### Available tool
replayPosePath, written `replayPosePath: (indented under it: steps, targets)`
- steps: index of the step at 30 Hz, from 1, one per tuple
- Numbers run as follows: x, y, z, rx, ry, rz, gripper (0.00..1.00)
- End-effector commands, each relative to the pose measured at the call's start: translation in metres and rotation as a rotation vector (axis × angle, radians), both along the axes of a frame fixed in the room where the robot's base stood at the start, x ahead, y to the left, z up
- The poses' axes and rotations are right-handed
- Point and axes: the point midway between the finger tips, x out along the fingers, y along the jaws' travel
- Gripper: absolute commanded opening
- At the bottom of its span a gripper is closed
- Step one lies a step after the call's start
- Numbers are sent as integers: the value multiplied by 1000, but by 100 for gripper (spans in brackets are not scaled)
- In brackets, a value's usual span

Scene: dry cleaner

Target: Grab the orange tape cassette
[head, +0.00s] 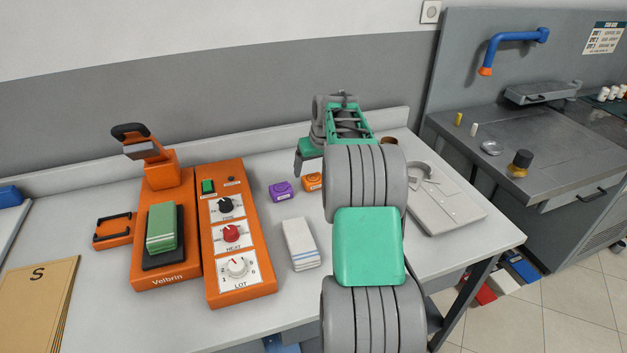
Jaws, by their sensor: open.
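The orange tape cassette (312,181) lies on the light grey table, just right of a similar purple cassette (281,191). Its right side is partly hidden behind my grey arm. My gripper (318,155) is green and grey and reaches out over the back of the table, beyond the orange cassette in the picture. One finger shows at its left side, apart from the cassette; the other finger is hidden. The gripper is open, and I see nothing held in it.
An orange press (163,270) and an orange control box (262,270) with knobs stand to the left. Folded white cloths (300,243) lie in front of the cassettes. A grey flat device (450,208) is on the right. A low ledge runs along the back.

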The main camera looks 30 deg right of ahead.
Motion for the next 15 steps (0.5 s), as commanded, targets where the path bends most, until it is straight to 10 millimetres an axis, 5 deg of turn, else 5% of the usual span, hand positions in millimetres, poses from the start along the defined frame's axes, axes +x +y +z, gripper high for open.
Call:
replayPosePath:
  steps: [3,15]
  targets:
    - [6,-15,-12,-2,-5,-6,85]
    - [26,-20,-69,-3,-6,-7,85]
